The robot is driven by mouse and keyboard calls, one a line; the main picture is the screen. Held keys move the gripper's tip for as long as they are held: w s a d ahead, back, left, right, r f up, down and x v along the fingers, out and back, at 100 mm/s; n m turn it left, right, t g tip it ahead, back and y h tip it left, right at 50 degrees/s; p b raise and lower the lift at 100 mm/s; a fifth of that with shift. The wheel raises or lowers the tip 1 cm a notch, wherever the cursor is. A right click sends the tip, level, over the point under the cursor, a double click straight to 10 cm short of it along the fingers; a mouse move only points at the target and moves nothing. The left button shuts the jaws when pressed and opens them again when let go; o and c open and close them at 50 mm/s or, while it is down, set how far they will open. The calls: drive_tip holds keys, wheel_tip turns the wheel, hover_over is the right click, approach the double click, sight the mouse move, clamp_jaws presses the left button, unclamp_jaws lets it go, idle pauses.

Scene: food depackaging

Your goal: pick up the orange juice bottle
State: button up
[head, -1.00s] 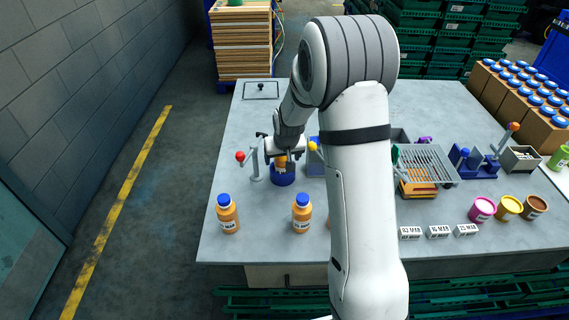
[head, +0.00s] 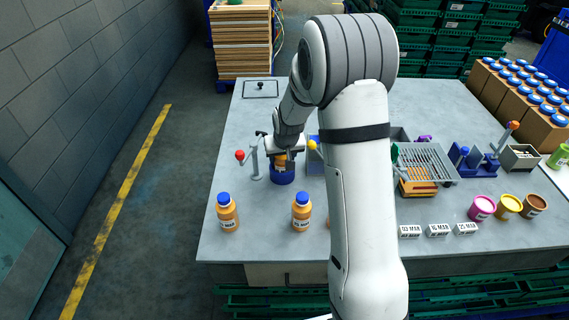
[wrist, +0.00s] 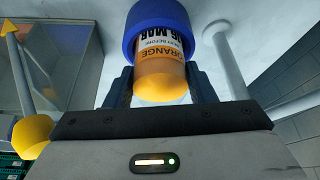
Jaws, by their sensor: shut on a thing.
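One orange juice bottle (head: 280,163) stands in a round blue holder (head: 282,178) at the left-middle of the table. My gripper (head: 283,155) reaches down over it and is shut on it. In the wrist view, the two dark fingers of my gripper (wrist: 162,88) lie on either side of the orange bottle (wrist: 160,82). Its label reads ORANGE and 16 MAR, and the blue holder (wrist: 158,14) rings its far end. No cap shows on the near end. Two more orange bottles with blue caps, one left (head: 228,213) and one right (head: 301,213), stand upright near the front edge.
A grey post with a red knob (head: 240,155) stands close left of the holder. A yellow knob (head: 312,146) is close right. My arm hides part of the table centre. A grey rack (head: 428,162) and several coloured tubs stand right. The front left table is clear around the bottles.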

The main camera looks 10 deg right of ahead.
drive_tip(key=shift+r, duration=0.1)
wheel_tip(320, 180, up, 18)
drive_tip(key=b, duration=0.3)
drive_tip(key=s+d+r+p, duration=0.2)
drive_tip(key=s+d+r, duration=0.15)
drive_tip(key=d, duration=0.35)
drive_tip(key=s+d+r+p, duration=0.1)
drive_tip(key=s+d+r, duration=0.1)
drive_tip(key=d+r, duration=0.35)
drive_tip(key=s+d, duration=0.3)
drive_tip(key=d, duration=0.4)
drive_tip(key=s+d+b, duration=0.1)
drive_tip(key=s+d, duration=0.2)
drive_tip(key=d, duration=0.5)
drive_tip(key=shift+d+f, duration=0.25)
drive_tip(key=shift+f, duration=0.1)
drive_tip(key=shift+w, duration=0.25)
drive_tip(key=shift+w, duration=0.25)
drive_tip(key=shift+f, duration=0.15)
wheel_tip(320, 180, down, 14)
drive_tip(key=b, duration=1.1)
idle(0.6)
